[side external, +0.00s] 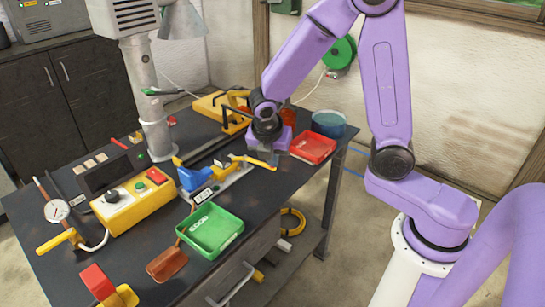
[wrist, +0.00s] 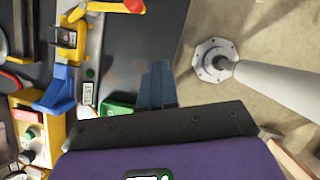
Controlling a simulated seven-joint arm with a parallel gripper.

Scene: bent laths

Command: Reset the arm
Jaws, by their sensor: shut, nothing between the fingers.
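My gripper (side external: 273,157) hangs over the far right part of the dark workbench (side external: 262,185), just left of the red tray (side external: 313,147). In the wrist view its two blue-grey fingers (wrist: 158,84) lie together with nothing between them. The yellow-handled clamp fixture with a blue block (side external: 192,178) stands on the bench to the left of and nearer than my gripper. I cannot tell how high the fingertips are above the bench.
A green tray (side external: 210,230) lies near the bench's front edge. A teal round tub (side external: 329,123) stands behind the red tray. A yellow control box (side external: 132,203) and a grey column (side external: 150,105) stand at left. Open floor lies right of the bench.

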